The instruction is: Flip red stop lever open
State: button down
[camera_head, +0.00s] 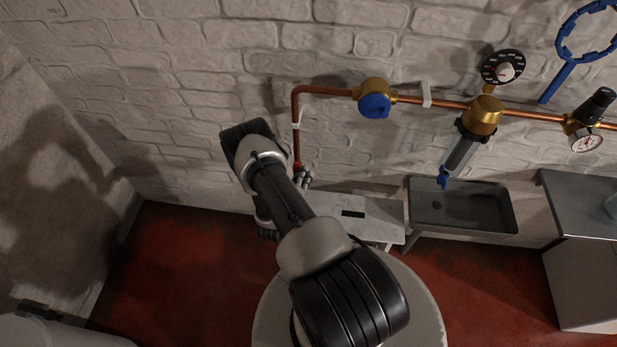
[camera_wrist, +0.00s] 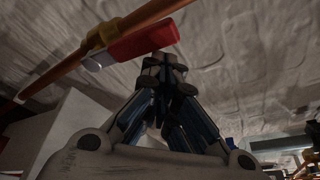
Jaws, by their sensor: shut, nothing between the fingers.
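The red stop lever (camera_wrist: 146,42) shows in the wrist view as a flat red handle beside the copper pipe (camera_wrist: 60,68), joined near a brass fitting (camera_wrist: 103,36). Only a small red part of the lever (camera_head: 298,167) shows in the head view, at the lower end of the vertical pipe. My gripper (camera_wrist: 164,67) is shut and empty. Its fingertips are right by the lever's free end; I cannot tell whether they touch it. In the head view my gripper (camera_head: 306,178) is partly hidden behind my arm.
The copper pipe (camera_head: 334,90) runs along the white brick wall to a brass water meter (camera_head: 374,89) with a blue cap, a filter (camera_head: 464,145) and a pressure gauge (camera_head: 586,141). A pale bench (camera_head: 375,208) and grey sink (camera_head: 461,207) stand below.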

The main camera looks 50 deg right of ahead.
jog(key=shift+w+a+r, duration=0.25)
jog(key=shift+w, duration=0.25)
jog(key=shift+w+r, duration=0.1)
jog(key=shift+w, duration=0.05)
jog(key=v, duration=1.2)
jog(key=shift+s, duration=0.3)
